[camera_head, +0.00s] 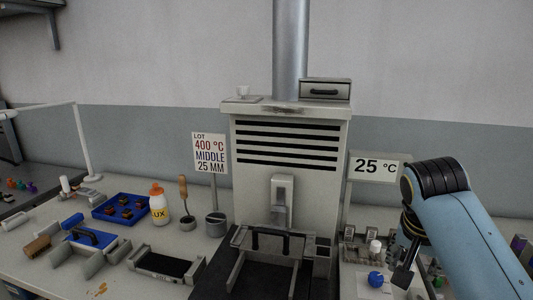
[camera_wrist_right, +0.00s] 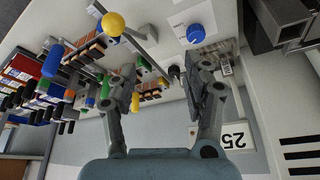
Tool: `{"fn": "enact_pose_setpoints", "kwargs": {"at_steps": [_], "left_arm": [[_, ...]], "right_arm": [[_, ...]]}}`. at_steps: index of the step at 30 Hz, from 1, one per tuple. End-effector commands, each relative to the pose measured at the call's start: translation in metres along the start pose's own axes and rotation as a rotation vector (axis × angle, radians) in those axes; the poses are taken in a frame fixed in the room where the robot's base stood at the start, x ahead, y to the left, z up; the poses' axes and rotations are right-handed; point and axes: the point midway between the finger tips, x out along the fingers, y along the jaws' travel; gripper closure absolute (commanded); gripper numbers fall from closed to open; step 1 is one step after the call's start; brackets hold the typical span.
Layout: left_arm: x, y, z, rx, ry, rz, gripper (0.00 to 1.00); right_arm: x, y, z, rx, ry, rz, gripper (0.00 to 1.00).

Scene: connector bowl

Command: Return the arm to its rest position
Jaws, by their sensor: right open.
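My right arm (camera_head: 455,220) comes in from the right in the head view, light blue with a dark ribbed joint at its bend. My right gripper (camera_head: 403,272) points down over the right part of the bench, partly hidden behind the arm. In the right wrist view the two grey fingers of the gripper (camera_wrist_right: 164,82) stand wide apart with nothing between them. A round blue-topped thing (camera_head: 376,279) is on the bench near the gripper. It also shows beyond the fingers in the right wrist view (camera_wrist_right: 200,35). My left gripper is not in view.
A pale furnace (camera_head: 290,190) with a flue stands mid-bench, left of the arm. A 25 °C sign (camera_head: 378,167) is behind the arm. A blue tray (camera_head: 121,199), an orange-capped bottle (camera_head: 158,206) and a lot sign (camera_head: 209,155) stand left. Connector-like parts crowd the wrist view's left side.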

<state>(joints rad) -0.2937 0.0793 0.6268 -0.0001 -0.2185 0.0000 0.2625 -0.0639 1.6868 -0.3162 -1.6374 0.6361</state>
Motion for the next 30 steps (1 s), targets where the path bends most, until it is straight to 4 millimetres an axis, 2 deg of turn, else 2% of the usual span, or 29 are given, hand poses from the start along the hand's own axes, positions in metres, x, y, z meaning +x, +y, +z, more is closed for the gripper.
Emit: {"fn": "enact_pose_setpoints", "kwargs": {"at_steps": [11, 16, 23, 30], "left_arm": [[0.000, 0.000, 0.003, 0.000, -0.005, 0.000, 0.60], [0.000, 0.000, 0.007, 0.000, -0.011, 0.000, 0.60], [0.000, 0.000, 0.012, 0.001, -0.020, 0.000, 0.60], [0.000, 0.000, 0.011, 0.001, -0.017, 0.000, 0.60]], "right_arm": [[0.006, 0.045, 0.043, -0.133, -0.014, -0.019, 0.50], [0.002, 0.074, 0.074, -0.237, -0.021, -0.038, 0.50], [-0.015, 0.113, 0.117, -0.399, -0.028, -0.074, 0.50], [-0.043, 0.147, 0.157, -0.574, -0.033, -0.120, 0.50]]}}
